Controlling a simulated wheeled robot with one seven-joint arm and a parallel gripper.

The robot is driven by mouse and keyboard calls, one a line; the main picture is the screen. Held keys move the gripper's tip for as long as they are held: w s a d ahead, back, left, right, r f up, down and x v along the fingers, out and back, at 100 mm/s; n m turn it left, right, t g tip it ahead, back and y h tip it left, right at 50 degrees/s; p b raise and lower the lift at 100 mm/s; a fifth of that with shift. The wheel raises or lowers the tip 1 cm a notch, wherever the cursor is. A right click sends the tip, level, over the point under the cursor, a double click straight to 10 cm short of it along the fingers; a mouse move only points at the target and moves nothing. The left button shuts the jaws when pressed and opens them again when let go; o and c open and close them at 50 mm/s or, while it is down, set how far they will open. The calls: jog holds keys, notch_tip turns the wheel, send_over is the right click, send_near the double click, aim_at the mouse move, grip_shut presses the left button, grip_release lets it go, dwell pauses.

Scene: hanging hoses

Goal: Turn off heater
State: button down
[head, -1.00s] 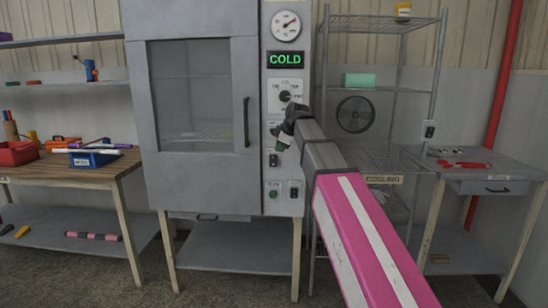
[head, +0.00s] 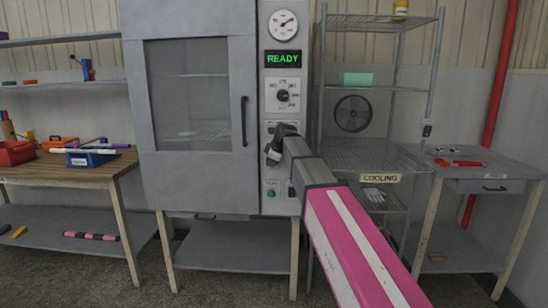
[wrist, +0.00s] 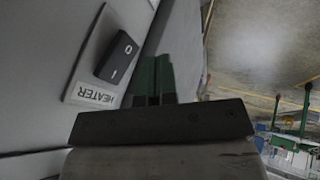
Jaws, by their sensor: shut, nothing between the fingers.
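The grey oven cabinet (head: 190,195) has a closed windowed door. Its control column carries a lit green READY display (head: 283,59). In the wrist view, a black rocker switch (wrist: 117,56) marked 0 and I sits on the grey panel beside a HEATER label (wrist: 95,94). I cannot tell which side is pressed. My gripper (wrist: 154,62) has dark green fingers, shut and empty, beside the switch; contact is unclear. In the head view, my gripper (head: 270,158) is in front of the lower control column and hides the panel behind it.
A dial (head: 283,96) and a gauge (head: 284,25) are higher on the column; a green button (head: 271,194) is below my gripper. A wire rack (head: 375,88) with a COOLING sign (head: 380,178) stands right. A wooden bench (head: 75,168) stands left.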

jog(key=shift+w+d+f, duration=0.1)
jog(key=shift+w+f, duration=0.05)
jog(key=shift+w, duration=0.65)
jog(key=shift+w+f, duration=0.1)
jog(key=shift+w, duration=0.65)
jog(key=shift+w+f+t, duration=0.15)
jog(key=shift+w+t, duration=0.1)
jog(key=shift+t, duration=0.25)
jog(key=shift+r, duration=0.85)
